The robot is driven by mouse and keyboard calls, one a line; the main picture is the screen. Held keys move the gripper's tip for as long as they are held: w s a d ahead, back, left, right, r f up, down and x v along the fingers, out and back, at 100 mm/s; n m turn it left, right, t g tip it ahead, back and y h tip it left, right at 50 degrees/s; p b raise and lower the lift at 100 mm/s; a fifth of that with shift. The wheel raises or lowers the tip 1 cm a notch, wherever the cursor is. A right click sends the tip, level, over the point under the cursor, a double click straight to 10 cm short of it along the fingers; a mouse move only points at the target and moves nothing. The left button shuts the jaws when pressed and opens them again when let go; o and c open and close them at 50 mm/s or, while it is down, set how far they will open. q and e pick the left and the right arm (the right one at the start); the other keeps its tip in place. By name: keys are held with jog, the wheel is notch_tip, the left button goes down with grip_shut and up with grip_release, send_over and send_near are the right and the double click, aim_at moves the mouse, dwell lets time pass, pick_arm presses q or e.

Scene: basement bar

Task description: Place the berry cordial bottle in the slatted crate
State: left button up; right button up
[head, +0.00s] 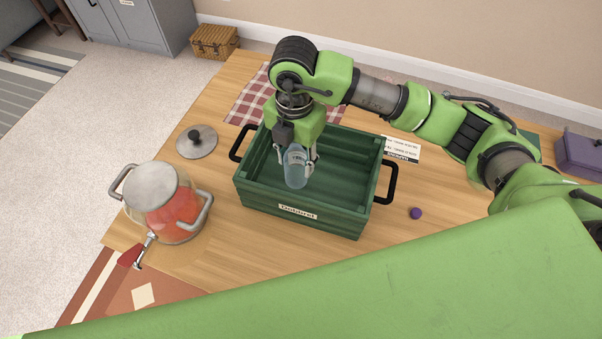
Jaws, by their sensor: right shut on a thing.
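The slatted crate (265,200) is a green wooden box with black side handles and a small front label, standing on the wooden table. My right gripper (296,160) points down into the crate's open top. It is shut on a clear bluish bottle (297,174), which is upright or nearly so within the crate's outline. I take this for the berry cordial bottle, but its label cannot be read. I cannot tell whether its base touches the crate floor. My left gripper is not in view.
A lid (196,141) lies behind the pot. A small purple cap (415,213) and a printed card (402,149) lie to the right. A purple box (580,155) sits far right.

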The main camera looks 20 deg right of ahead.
aim_at(296, 172)
notch_tip(296, 172, down, 6)
jog(key=shift+r+p, duration=0.2)
jog(key=shift+p, duration=0.3)
jog(key=shift+f, duration=0.1)
jog(key=shift+f, duration=0.15)
jog(key=o, duration=1.3)
jog(key=shift+r, duration=0.5)
notch_tip(296, 172, up, 12)
jog(key=shift+f+b, duration=0.25)
jog(key=shift+b, duration=1)
